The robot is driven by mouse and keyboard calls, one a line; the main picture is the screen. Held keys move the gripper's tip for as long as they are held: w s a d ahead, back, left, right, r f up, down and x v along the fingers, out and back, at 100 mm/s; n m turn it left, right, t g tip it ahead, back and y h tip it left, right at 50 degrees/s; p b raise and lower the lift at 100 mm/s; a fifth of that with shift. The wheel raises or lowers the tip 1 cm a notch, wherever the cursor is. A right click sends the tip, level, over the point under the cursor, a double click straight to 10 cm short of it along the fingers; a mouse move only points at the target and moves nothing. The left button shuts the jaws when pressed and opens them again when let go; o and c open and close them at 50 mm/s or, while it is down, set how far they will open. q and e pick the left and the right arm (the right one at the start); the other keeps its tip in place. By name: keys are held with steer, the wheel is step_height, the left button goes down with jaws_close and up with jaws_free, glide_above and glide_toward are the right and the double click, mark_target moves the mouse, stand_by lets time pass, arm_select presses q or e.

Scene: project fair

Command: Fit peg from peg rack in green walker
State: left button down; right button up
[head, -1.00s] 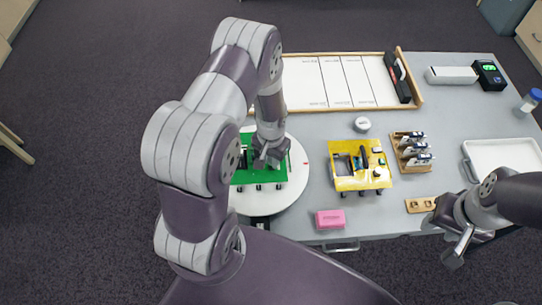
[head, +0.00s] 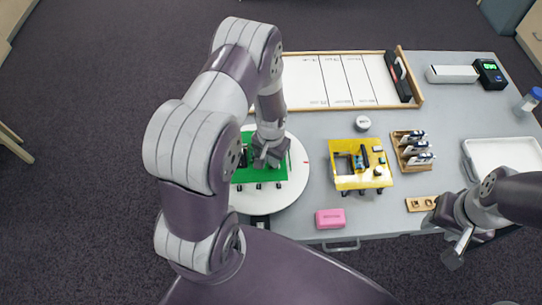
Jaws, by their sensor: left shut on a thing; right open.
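The green walker (head: 262,173) sits on a round white turntable (head: 293,192) at the left of the table, partly hidden by my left arm. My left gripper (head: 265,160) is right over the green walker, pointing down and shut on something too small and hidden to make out. I cannot tell whether that thing is seated in the walker. The peg rack (head: 418,205) is a small wooden block with dark holes at the front right edge. My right gripper (head: 454,252) is open and empty, just off the table's front edge, below and right of the peg rack.
A yellow walker (head: 349,182) stands mid-table. A wooden holder (head: 400,152) with several small modules is right of it. A pink block (head: 329,218) lies near the front edge. A white tray (head: 500,147) is at right, a sectioned board (head: 343,81) at the back.

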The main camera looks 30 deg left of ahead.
arm_select(q)
steer(key=shift+f, duration=0.65)
stand_by(1.1)
steer(key=c, duration=0.9)
jaws_free()
steer(key=shift+r+p, duration=3.1)
steer(key=shift+r, duration=0.7)
